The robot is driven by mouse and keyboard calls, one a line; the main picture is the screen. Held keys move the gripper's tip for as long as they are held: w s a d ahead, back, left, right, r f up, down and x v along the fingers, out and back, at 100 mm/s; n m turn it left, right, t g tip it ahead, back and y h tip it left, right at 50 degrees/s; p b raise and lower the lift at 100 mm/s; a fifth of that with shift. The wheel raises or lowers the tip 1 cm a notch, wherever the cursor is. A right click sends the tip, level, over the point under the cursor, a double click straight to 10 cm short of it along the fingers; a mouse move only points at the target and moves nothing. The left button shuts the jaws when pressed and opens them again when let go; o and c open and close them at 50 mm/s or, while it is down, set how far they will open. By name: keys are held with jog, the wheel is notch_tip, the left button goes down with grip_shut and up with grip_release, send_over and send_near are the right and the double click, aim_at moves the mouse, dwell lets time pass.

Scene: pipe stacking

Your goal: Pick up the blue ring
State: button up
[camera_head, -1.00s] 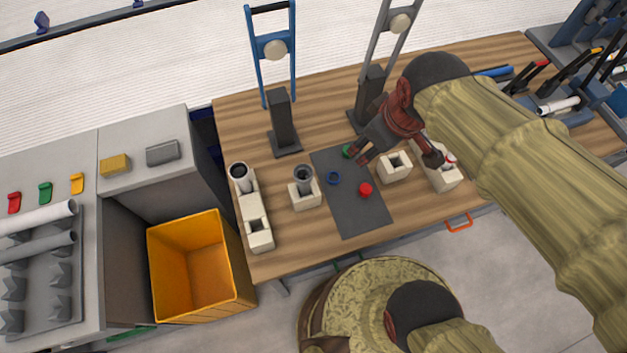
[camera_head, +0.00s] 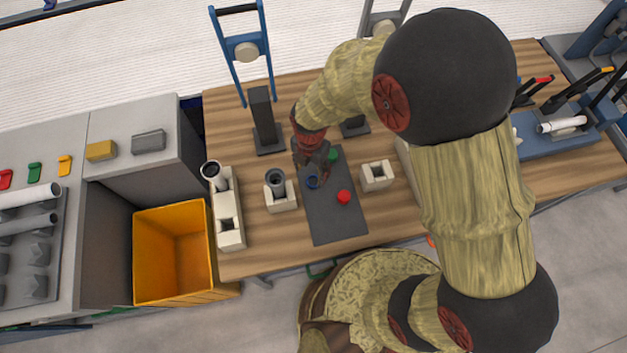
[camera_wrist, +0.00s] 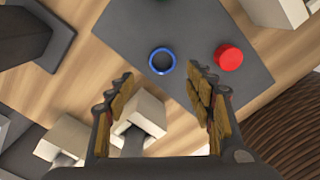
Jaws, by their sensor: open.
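The blue ring (camera_wrist: 161,61) lies flat on the dark grey mat (camera_wrist: 125,30) in the wrist view, just beyond and between my fingertips. The fingers do not appear to hold the ring.
A red cap (camera_head: 344,197) lies on the mat close to the ring. A green piece (camera_head: 330,156) is near my gripper. Cream blocks (camera_head: 281,196) stand left of the mat, one holding a grey pipe (camera_head: 275,181). Another cream block (camera_head: 377,176) stands right.

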aim_at(313, 182)
jog(key=f, duration=0.2)
jog(key=f+b, duration=0.1)
jog(key=f, duration=0.3)
jog(key=shift+w+d, duration=0.15)
jog(key=shift+d, duration=0.15)
jog(key=shift+r, duration=0.1)
jog(key=shift+c, duration=1.2)
jog(key=c, duration=0.6)
